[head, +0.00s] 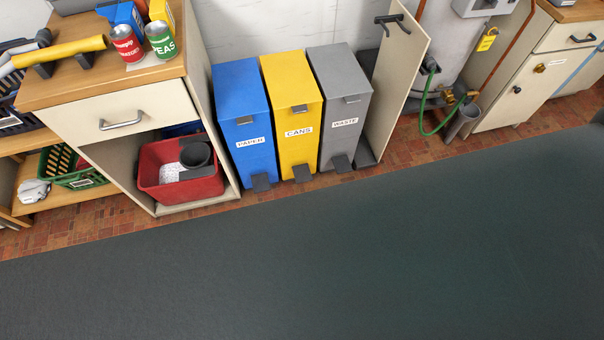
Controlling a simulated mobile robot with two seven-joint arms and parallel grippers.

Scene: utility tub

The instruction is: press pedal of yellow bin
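The yellow bin (292,110) labelled CANS stands upright between two other bins, with its lid shut. Its dark grey pedal (302,173) sticks out at the foot of its front, just above the tiled floor. Neither of my grippers shows in the head view, so their place relative to the pedal cannot be told.
A blue PAPER bin (245,120) stands left of the yellow bin and a grey WASTE bin (341,100) right, each with a pedal. A dark flat surface (330,260) fills the foreground. A red tub (182,190) sits in the open cabinet at left.

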